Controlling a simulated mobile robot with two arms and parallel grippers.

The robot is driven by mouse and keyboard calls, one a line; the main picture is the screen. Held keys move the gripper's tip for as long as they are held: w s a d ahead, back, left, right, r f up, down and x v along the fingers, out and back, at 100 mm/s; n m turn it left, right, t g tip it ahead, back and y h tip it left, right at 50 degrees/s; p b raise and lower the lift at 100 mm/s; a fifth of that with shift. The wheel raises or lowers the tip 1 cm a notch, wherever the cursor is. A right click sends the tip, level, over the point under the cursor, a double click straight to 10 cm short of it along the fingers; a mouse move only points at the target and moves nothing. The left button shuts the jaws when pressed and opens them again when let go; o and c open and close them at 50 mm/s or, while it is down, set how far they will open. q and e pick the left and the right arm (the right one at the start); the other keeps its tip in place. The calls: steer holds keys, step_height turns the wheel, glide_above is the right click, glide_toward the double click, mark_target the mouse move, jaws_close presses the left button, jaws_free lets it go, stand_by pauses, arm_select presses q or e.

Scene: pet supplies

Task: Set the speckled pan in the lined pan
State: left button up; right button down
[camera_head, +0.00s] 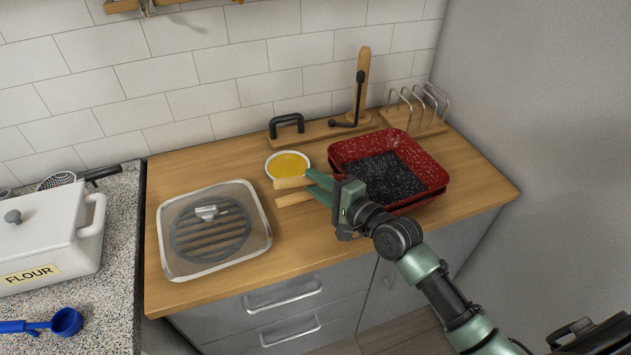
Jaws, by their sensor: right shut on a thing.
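The red speckled pan (400,144) is square, with a dark, white-flecked floor, and sits at the right of the wooden counter. A darker red pan edge (424,200) shows just below it; this looks like the lined pan, mostly hidden under the speckled one. Two pale wooden handles stick out to the left, one above the other. My right gripper (317,187) is at these handles and is shut on the upper one, seemingly the speckled pan's. Whether the two pans touch is hard to tell. My left gripper is out of view.
A clear square lid (255,244) with a knob lies over a ribbed round thing at left. A yellow-filled bowl (288,164) stands behind my gripper. A wooden stand (362,90), a black-handled board and a toast rack (420,105) line the back wall.

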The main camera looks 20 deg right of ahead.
steer(key=shift+r, duration=0.2)
steer(key=c, duration=1.1)
jaws_free()
steer(key=shift+s+d+f, duration=0.2)
steer(key=shift+s+f, duration=0.05)
steer(key=shift+s, duration=0.25)
steer(key=v, duration=0.2)
steer(key=b+v, duration=0.1)
steer(key=v, duration=0.4)
steer(key=shift+r, duration=0.25)
